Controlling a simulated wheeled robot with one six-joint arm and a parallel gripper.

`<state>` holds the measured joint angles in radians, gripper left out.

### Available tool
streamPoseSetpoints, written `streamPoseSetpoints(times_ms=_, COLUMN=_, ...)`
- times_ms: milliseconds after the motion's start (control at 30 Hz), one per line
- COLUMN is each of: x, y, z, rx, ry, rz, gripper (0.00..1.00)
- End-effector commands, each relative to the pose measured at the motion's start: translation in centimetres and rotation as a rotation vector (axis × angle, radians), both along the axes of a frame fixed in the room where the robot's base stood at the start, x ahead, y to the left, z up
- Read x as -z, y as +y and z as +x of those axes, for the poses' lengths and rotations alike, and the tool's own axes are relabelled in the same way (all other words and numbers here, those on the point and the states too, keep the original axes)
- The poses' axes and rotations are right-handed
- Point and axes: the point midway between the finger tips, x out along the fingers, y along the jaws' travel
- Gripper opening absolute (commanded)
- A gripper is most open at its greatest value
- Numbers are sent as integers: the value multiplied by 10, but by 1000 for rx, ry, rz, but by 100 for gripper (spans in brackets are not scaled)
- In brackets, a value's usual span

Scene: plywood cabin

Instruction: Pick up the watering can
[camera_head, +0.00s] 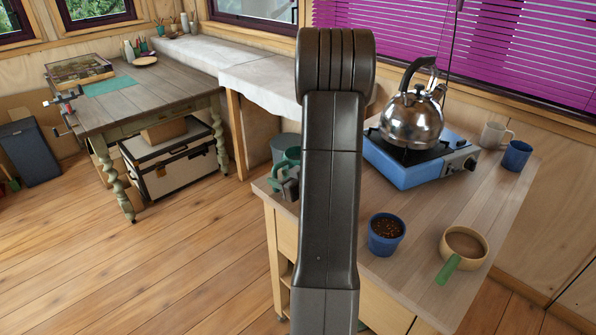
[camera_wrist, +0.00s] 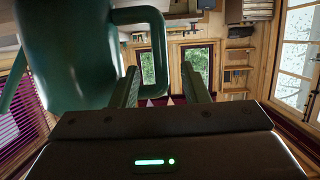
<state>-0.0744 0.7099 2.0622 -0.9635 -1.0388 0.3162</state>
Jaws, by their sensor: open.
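The watering can, dark green, fills the upper left of the wrist view (camera_wrist: 75,50). It appears upside down there, with its looped handle (camera_wrist: 158,45) on the right side. In the head view, a green part of the can (camera_head: 293,154) shows at the left edge of the counter, mostly hidden by my arm. My gripper (camera_wrist: 160,88) is open, with its two fingers apart. The outer bar of the handle lies in line with the gap between the fingers. I cannot tell whether it is fully between them, and no grip on it shows.
On the wooden counter (camera_head: 410,245) stand a steel kettle (camera_head: 412,120) on a blue stove (camera_head: 405,172), a blue pot (camera_head: 385,235), a wooden-coloured cup with green handle (camera_head: 463,245) and two mugs. A workbench (camera_head: 150,95) stands at left; the floor between is clear.

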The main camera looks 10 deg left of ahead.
Motion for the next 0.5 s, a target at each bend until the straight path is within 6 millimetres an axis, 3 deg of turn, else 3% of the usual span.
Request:
streamPoseSetpoints(times_ms=200, x=8, y=22, z=16, rx=-2, ry=0, rz=-1, gripper=41)
streamPoseSetpoints(times_ms=500, x=10, y=25, z=19, rx=0, ry=0, rz=0, gripper=41)
